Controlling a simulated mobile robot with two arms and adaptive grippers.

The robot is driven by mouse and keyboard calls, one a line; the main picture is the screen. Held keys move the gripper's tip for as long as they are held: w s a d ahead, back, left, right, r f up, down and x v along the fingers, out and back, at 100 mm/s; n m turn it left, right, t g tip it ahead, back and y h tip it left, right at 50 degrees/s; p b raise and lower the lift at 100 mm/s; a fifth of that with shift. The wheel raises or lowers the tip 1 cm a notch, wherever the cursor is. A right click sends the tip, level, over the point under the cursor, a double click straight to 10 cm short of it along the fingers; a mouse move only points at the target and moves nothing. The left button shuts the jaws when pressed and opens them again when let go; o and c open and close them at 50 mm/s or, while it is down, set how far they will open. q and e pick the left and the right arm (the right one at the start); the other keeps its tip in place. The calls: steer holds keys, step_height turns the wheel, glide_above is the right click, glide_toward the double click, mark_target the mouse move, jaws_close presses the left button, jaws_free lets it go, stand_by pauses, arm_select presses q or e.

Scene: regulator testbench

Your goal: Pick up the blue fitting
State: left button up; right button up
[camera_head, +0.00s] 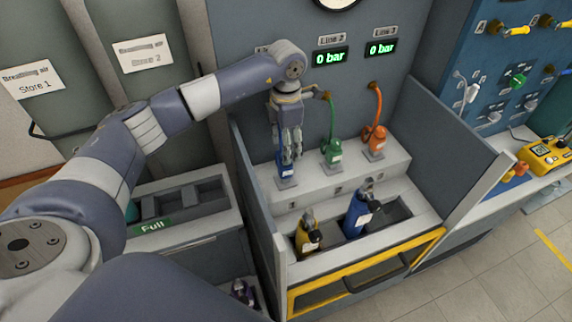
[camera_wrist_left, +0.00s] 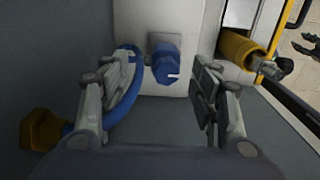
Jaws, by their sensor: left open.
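The blue fitting (camera_head: 285,170) stands in its holder at the left end of the grey shelf, under my left gripper (camera_head: 289,150). In the left wrist view the blue fitting (camera_wrist_left: 166,66) shows between and slightly beyond the two open fingers of the left gripper (camera_wrist_left: 162,78). A gap shows on both sides of it, and nothing is held. A blue hose (camera_wrist_left: 125,104) curves past the left finger. In the head view the fingers partly cover the fitting. My right gripper is not in view.
The green fitting (camera_head: 332,152) and orange fitting (camera_head: 375,142) stand to the right, with hoses. A yellow bottle (camera_head: 307,237) and a blue bottle (camera_head: 357,215) sit in front. Side panels (camera_head: 258,190) flank the bench. It also shows a tray marked "Full" (camera_head: 160,228) at left.

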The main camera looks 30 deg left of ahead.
mark_target(285, 168)
arm_select(q)
steer(key=shift+s+f, duration=0.15)
steer(key=shift+f, duration=0.4)
steer(key=f+p, duration=0.1)
steer(key=f, duration=0.1)
steer(key=f+p, duration=0.2)
steer(key=shift+s+d, duration=0.1)
steer(key=shift+s, duration=0.3)
steer(key=shift+f, duration=0.65)
steer(key=shift+w, duration=0.1)
steer(key=c, duration=1.3)
